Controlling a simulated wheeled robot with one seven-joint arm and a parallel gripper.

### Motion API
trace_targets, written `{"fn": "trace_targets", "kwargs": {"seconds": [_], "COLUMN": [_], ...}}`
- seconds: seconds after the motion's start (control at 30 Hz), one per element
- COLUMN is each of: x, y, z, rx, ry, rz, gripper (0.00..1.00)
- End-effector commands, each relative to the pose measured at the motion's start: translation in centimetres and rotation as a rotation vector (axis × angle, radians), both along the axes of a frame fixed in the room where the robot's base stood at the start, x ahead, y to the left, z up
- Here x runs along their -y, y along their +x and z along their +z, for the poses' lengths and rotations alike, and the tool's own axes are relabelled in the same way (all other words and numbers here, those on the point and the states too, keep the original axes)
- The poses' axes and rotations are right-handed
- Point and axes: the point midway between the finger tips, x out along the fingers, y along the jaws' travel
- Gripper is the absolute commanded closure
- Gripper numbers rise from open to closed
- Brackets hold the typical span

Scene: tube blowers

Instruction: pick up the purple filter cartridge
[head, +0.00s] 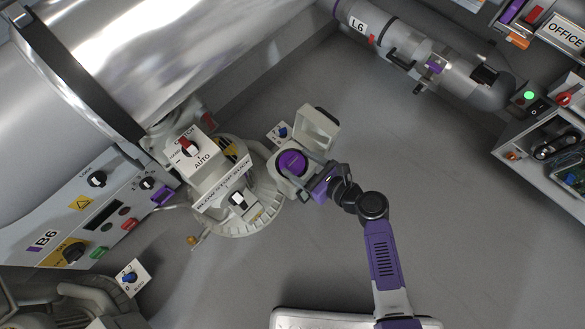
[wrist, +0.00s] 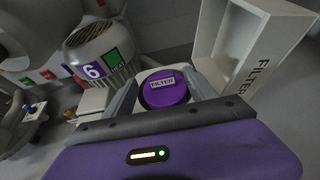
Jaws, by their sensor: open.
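The purple filter cartridge (head: 292,163) sits in a pale round housing on the right side of the blower, its round purple top facing up. In the wrist view the cartridge (wrist: 164,88) carries a white FILTER label and lies between the fingers. My gripper (head: 308,170) is open, with its fingers at the right side of the housing. In the wrist view my gripper (wrist: 163,90) has one grey finger on each side of the cartridge. I cannot tell whether the fingers touch it. The lower part of the cartridge is hidden.
An open pale box lid marked FILTER (wrist: 255,62) stands beside the cartridge; it also shows in the head view (head: 318,130). The blower (head: 240,205) with its switch boxes is to the left. A B6 panel (head: 95,215) is further left. Open floor lies to the right.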

Motion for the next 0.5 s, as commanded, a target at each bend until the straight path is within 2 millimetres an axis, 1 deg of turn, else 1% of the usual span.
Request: {"fn": "trace_targets", "kwargs": {"seconds": [0.03,0.1,0.23,0.47,0.5], "x": [-0.5,-1.2,-2.3,-2.5,-2.5], "y": [0.5,1.2,2.1,2.2,2.2], "z": [-0.8,-1.2,-1.6,-1.5,-1.5], "rx": [0.002,0.003,0.002,0.001,0.001], "ry": [0.0,0.001,0.0,-0.001,-0.001], "rz": [0.004,0.004,0.003,0.001,0.001], "gripper": [0.35,0.35,0.35,0.35,0.4]}}
